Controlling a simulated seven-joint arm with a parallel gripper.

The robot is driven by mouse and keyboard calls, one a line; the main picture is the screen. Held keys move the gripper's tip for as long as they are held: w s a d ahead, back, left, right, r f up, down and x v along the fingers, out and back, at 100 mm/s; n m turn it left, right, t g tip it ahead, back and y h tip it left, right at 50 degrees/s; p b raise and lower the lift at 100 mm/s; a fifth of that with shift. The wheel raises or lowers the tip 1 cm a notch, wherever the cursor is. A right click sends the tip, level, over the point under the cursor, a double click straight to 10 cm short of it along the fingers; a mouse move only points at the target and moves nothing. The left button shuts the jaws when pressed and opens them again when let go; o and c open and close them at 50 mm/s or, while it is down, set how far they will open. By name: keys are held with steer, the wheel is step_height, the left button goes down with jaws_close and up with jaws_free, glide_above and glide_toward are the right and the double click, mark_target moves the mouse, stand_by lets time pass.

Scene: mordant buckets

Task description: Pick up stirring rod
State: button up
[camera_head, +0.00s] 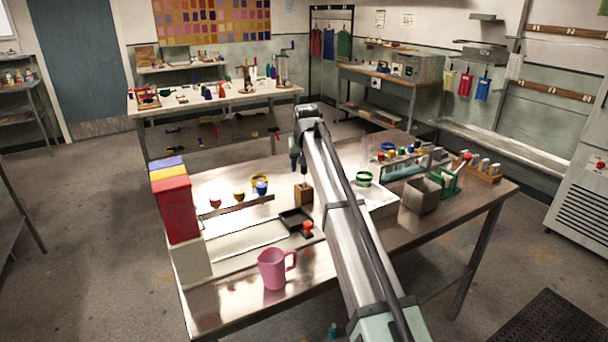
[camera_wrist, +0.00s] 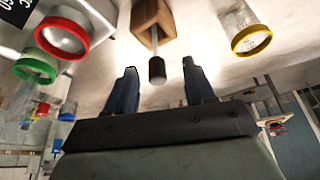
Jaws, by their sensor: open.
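A thin rod with a dark end, which I take as the stirring rod (camera_wrist: 156,69), stands in a wooden block (camera_wrist: 168,17) in the wrist view. In the head view the block (camera_head: 304,194) is on the metal worktable, with the thin rod (camera_head: 303,174) rising from it. My gripper (camera_wrist: 159,68) is open, its two dark fingers apart. The rod's dark end shows between the fingertips, with a gap on each side. In the head view my gripper (camera_head: 296,161) is small and points down just above the block; the arm hides part of the table.
A black tray (camera_head: 290,216) lies in front of the block. A pink jug (camera_head: 272,270) stands at the front and a red bin (camera_head: 176,209) at the left. A yellow-rimmed jar (camera_wrist: 251,40) and a red-rimmed jar (camera_wrist: 64,36) flank the block. A grey bucket (camera_head: 421,195) is right.

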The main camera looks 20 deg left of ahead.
mark_target(304, 173)
steer(key=shift+d+x, duration=0.1)
steer(key=shift+x, duration=1.3)
steer(key=shift+d+x, duration=0.15)
steer(key=shift+x, duration=1.25)
steer(key=shift+w, duration=0.1)
jaws_close()
